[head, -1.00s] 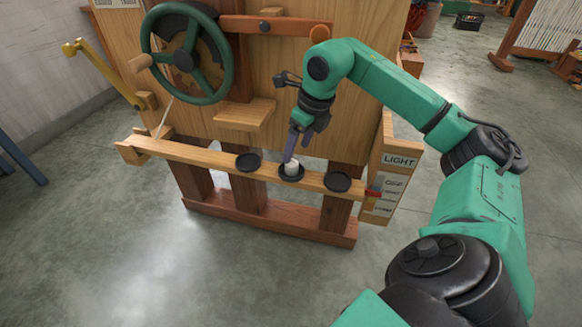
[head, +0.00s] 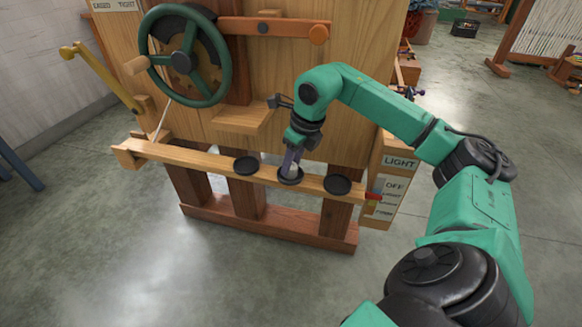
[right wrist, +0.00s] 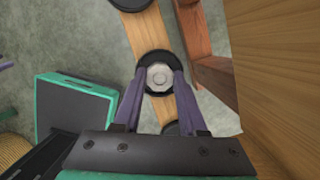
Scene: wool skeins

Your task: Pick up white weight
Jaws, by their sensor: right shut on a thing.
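The white weight (right wrist: 160,77) sits at the middle black dish (right wrist: 143,60) on the wooden beam, between the two purple fingers of my right gripper (right wrist: 159,82) in the right wrist view. In the head view the right gripper (head: 291,168) points down at the middle dish (head: 290,180), shut on the weight, which is mostly hidden by the fingers. I cannot tell whether the weight still touches the dish. My left gripper is not in view.
Two empty black dishes, left (head: 246,166) and right (head: 337,185), flank the middle one on the beam (head: 190,154). A wooden panel with a green handwheel (head: 220,75) stands behind. A signboard reading LIGHT (head: 399,163) is at the beam's right end. Floor in front is clear.

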